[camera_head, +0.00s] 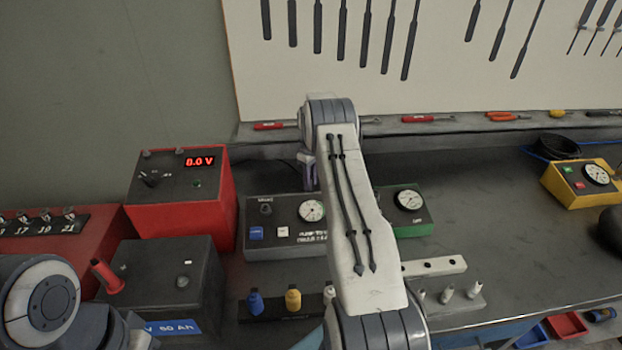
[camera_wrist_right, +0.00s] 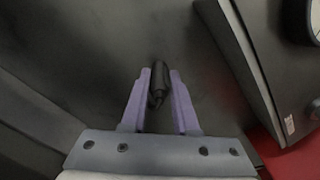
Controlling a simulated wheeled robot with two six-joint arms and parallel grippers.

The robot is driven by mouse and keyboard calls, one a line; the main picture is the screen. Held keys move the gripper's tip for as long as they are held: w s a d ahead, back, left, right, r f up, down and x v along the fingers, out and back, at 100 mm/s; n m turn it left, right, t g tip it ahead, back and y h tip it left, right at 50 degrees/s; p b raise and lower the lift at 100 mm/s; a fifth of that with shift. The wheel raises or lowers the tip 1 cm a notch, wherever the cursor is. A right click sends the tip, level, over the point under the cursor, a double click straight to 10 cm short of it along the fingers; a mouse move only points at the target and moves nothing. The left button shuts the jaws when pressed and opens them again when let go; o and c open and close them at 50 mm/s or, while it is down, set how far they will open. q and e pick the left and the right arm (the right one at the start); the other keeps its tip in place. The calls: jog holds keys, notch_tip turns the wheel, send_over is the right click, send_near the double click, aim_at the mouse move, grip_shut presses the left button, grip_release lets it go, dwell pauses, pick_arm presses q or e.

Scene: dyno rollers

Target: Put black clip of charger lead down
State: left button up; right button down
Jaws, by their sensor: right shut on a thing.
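The black clip (camera_wrist_right: 157,82) of the charger lead sits between the two purple fingers of my right gripper (camera_wrist_right: 160,75) in the right wrist view. A dark grey surface lies beyond the clip; I cannot tell whether the clip touches it. In the head view my right gripper (camera_head: 308,172) is mostly hidden behind my forearm, near the back of the bench, and the clip is hidden there. The red charger (camera_head: 178,213) stands to its left, its display reading 0.0 V. My left arm shows at the lower left, but its gripper is out of view.
A black battery (camera_head: 165,279) with a red clip (camera_head: 107,276) on it stands in front of the charger. A gauge box (camera_head: 283,228) and a green-based gauge box (camera_head: 407,210) stand near my right arm.

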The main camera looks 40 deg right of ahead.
jog(key=shift+f, duration=0.2)
jog(key=c, duration=0.7)
grip_release()
jog(key=shift+r, duration=0.1)
jog(key=shift+r, duration=0.25)
jog(key=shift+r+b, duration=0.3)
jog(key=shift+r, duration=0.05)
notch_tip(320, 180, up, 10)
jog(key=shift+f+b, duration=0.15)
jog(key=shift+b, duration=1.1)
jog(key=shift+a+r, duration=0.1)
jog(key=shift+r, duration=0.6)
